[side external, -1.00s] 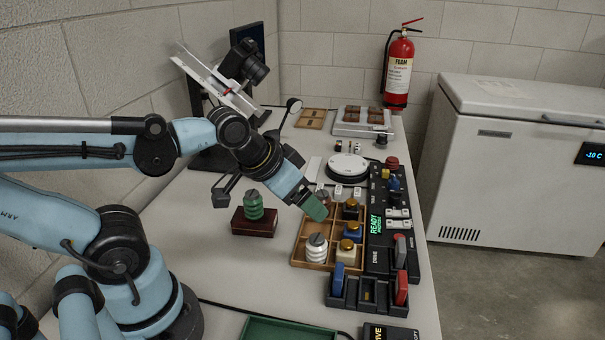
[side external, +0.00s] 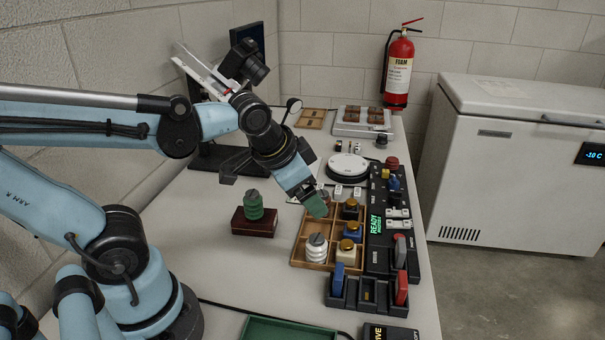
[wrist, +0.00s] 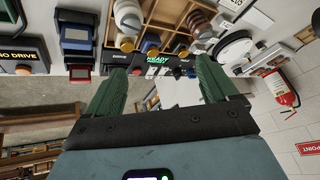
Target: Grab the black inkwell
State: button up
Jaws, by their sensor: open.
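The black inkwell (side external: 351,211) with a gold-coloured lid stands in the far right compartment of the wooden tray (side external: 318,266). Its gold lid also shows in the wrist view (wrist: 180,49), at the right end of a row of three. A blue inkwell (side external: 353,235) and a cream inkwell (side external: 346,257) stand nearer in the same column. My gripper (side external: 317,205) has green fingers and is above the tray's far left part, left of the black inkwell and apart from it. In the wrist view the fingers (wrist: 165,88) are spread with nothing between them.
A white ribbed object (side external: 316,250) fills the near left compartment. A brown ribbed object (wrist: 201,22) is at the tray's far end, partly hidden by my gripper in the side view. A black control panel (side external: 379,262) borders the tray's right. A green ribbed object (side external: 254,206) stands left.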

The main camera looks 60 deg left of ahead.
jog(key=w+a+m+g+y, duration=0.35)
jog(key=w+m+y, duration=0.25)
jog(key=w+m, duration=0.35)
jog(key=m+g+y, duration=0.3)
jog(key=m+y, duration=0.4)
send_over(356, 204)
jog(key=d, duration=0.3)
notch_tip(356, 204, down, 5)
jog(key=shift+w+a+f, duration=0.1)
jog(key=shift+f, duration=1.75)
notch_tip(356, 204, down, 2)
jog(key=shift+f, duration=0.25)
jog(key=shift+x, duration=1.05)
jog(key=shift+a+f, duration=0.4)
jog(key=shift+f, duration=0.05)
jog(key=shift+c, duration=0.5)
